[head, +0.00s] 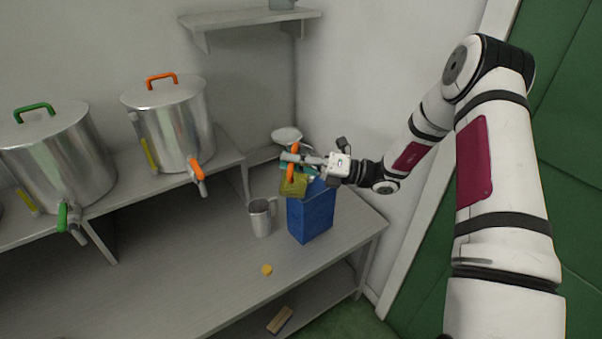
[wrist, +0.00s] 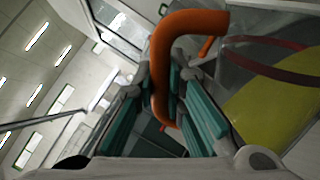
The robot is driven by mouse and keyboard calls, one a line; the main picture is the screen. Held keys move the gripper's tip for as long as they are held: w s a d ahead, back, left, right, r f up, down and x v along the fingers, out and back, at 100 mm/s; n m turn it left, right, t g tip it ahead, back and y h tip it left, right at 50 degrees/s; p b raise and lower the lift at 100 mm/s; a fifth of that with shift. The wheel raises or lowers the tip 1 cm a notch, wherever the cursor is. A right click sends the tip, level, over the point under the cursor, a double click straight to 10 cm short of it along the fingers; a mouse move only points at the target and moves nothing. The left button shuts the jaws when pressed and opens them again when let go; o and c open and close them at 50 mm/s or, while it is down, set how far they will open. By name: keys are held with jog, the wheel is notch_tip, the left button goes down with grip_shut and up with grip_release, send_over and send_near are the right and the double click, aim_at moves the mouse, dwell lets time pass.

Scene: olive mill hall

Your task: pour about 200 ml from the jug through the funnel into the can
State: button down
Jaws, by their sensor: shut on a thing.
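My gripper (head: 297,160) is shut on the orange handle of a clear jug (head: 298,188) with yellow-green liquid in it. The jug is held up at the top left of the blue can (head: 311,214), overlapping its top in the head view. In the wrist view the teal finger pads of my gripper (wrist: 162,98) close around the handle, and the jug's yellow liquid (wrist: 270,108) shows at the right. The can stands upright on the bench. I cannot make out the funnel or the can's mouth, nor whether liquid is flowing.
A metal pitcher (head: 262,218) stands just left of the can. A small yellow cap (head: 267,269) lies on the bench (head: 190,270) in front. Two steel tanks with taps (head: 175,125) (head: 58,155) stand on the raised shelf at left. A pale dish-like thing (head: 287,134) is behind my gripper.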

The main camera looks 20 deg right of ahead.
aim_at(291, 178)
jog(key=shift+w+d+r+m, duration=0.1)
jog(key=shift+w+m, duration=0.05)
jog(key=shift+m, duration=0.15)
dwell(1.4)
jog(key=shift+s+n, duration=0.3)
jog(key=shift+n, duration=0.3)
jog(key=n, duration=0.1)
jog(key=s+a+f+n, duration=0.1)
jog(key=n, duration=0.1)
jog(key=s+f+n+g+p, duration=0.1)
jog(key=n, duration=0.1)
jog(key=shift+s+a, duration=0.2)
jog(key=shift+a, duration=0.05)
jog(key=shift+w, duration=0.1)
jog(key=shift+s+a+f+n, duration=0.15)
jog(key=shift+s+f+n, duration=0.15)
jog(key=shift+f+n, duration=0.15)
jog(key=s+a+f+n+g+h, duration=0.1)
jog(key=s+f+n, duration=0.2)
jog(key=f+n, duration=0.3)
jog(key=shift+a+f, duration=0.3)
jog(key=shift+f, duration=0.7)
jog(key=shift+s, duration=0.1)
